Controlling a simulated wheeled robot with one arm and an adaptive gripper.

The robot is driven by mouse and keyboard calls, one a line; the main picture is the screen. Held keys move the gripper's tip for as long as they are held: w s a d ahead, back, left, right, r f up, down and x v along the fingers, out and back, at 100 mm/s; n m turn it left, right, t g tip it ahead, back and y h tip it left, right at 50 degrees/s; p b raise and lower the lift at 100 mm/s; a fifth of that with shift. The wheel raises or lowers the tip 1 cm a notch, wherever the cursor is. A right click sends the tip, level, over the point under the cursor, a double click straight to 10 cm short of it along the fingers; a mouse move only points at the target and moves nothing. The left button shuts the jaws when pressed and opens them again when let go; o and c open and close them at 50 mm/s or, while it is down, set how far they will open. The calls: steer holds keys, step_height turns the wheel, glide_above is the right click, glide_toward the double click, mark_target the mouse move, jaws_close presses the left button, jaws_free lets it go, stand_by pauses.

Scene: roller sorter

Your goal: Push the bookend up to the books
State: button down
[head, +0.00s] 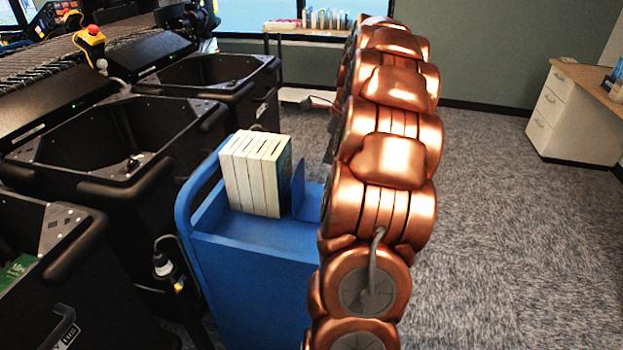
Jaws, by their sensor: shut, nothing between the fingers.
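Several upright books (250,178) with pale spines stand in a row on top of the blue cart (255,250). The thin blue bookend (298,188) stands upright just to their right, close to the last book, which has a teal cover.
Black open bins (115,140) stand close along the cart's left side. A yellow post with a red button (92,42) is at the upper left. Open carpet (490,240) lies to the right, with a white drawer desk (570,115) beyond. A shelf with books (325,20) is at the back.

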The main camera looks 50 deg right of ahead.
mark_target(293, 179)
steer(key=x, duration=0.5)
steer(key=p+x, duration=0.1)
steer(key=x, duration=0.4)
steer(key=shift+w+a, duration=0.1)
steer(key=shift+a, duration=0.15)
steer(key=shift+w+a+r+p, duration=0.15)
steer(key=shift+w+a, duration=0.1)
steer(key=shift+w, duration=0.3)
steer(key=shift+w+a+p, duration=0.15)
steer(key=shift+w+a, duration=0.1)
steer(key=shift+w, duration=0.3)
steer(key=shift+w+a, duration=0.3)
steer(key=shift+w, duration=0.3)
steer(key=shift+w+a+p, duration=0.3)
steer(key=shift+w+a, duration=0.1)
steer(key=shift+w, duration=0.4)
steer(key=shift+w+a+p, duration=0.3)
steer(key=shift+w+a, duration=0.15)
steer(key=shift+w, duration=0.35)
